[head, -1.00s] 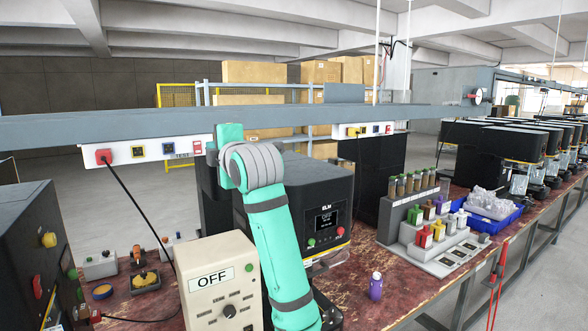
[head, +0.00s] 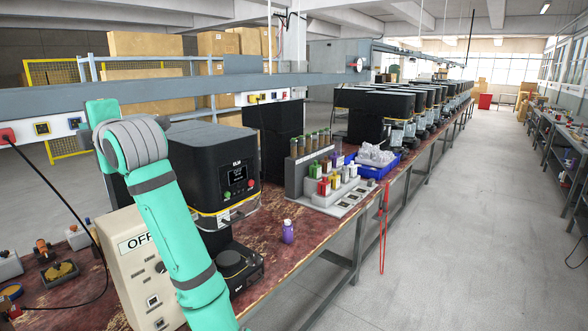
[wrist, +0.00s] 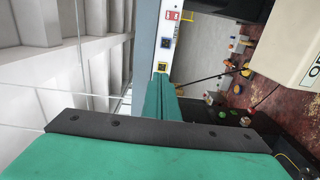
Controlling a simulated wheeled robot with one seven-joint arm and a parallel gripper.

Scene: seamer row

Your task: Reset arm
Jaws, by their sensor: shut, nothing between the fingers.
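My arm (head: 180,235) rises from the bottom of the head view and bends at a grey joint at upper left. In the wrist view my gripper (wrist: 161,80) shows teal fingers together beyond a dark plate, with nothing held. The fingers point toward the rail with switches, seen sideways, and appear apart from it.
The red-brown bench (head: 265,245) holds a beige OFF box (head: 135,250), a black ELM machine (head: 215,165), a purple bottle (head: 288,232), a sample rack (head: 318,180) and a blue tray (head: 372,168). A grey rail (head: 200,93) runs above. The aisle floor (head: 460,220) at right is clear.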

